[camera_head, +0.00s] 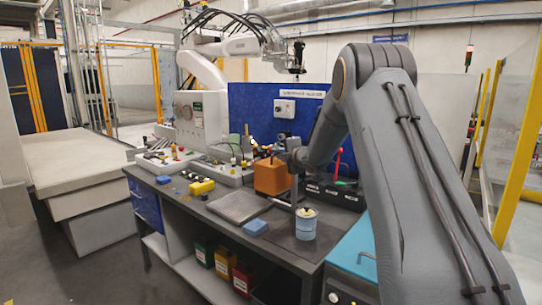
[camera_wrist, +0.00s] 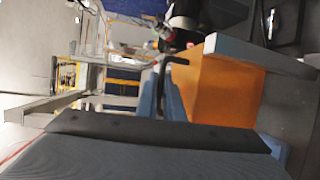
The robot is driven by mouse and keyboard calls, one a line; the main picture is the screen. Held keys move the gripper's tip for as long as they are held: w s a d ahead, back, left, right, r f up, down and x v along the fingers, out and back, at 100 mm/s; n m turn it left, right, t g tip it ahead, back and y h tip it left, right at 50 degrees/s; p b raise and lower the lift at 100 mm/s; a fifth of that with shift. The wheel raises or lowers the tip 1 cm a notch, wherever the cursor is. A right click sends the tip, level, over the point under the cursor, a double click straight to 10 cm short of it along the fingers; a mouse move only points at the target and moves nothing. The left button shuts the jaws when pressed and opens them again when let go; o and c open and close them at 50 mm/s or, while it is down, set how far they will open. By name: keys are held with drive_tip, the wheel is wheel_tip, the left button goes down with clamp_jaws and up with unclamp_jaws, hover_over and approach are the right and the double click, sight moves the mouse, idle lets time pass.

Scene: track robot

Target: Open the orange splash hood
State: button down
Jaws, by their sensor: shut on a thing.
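The orange splash hood (camera_head: 271,177) is a box-shaped cover near the back middle of the workbench. It appears upright and down on the bench. In the wrist view its orange side (camera_wrist: 222,90) fills the middle right. A thin black bent handle (camera_wrist: 168,66) stands out from its left side there. My gripper (camera_wrist: 164,92) is shut on this handle, its bluish fingers close beside the hood. In the head view my gripper (camera_head: 287,150) is at the hood's upper right, and its fingertips are mostly hidden. What is under the hood is hidden.
A blue-white cup (camera_head: 306,224), a blue block (camera_head: 254,227) and a grey plate (camera_head: 239,206) are on the bench front. Yellow blocks (camera_head: 202,187) lie left. A black tray (camera_head: 333,193) is right of the hood. A teal box (camera_head: 354,256) is at the right front.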

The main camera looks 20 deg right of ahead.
drive_tip(key=shift+d, duration=0.15)
drive_tip(key=c, duration=1.9)
unclamp_jaws()
drive_tip(key=shift+w+a, duration=0.1)
drive_tip(key=shift+a, duration=0.1)
drive_tip(key=b+v, duration=0.2)
drive_tip(key=v, duration=0.5)
drive_tip(key=shift+s, duration=0.4)
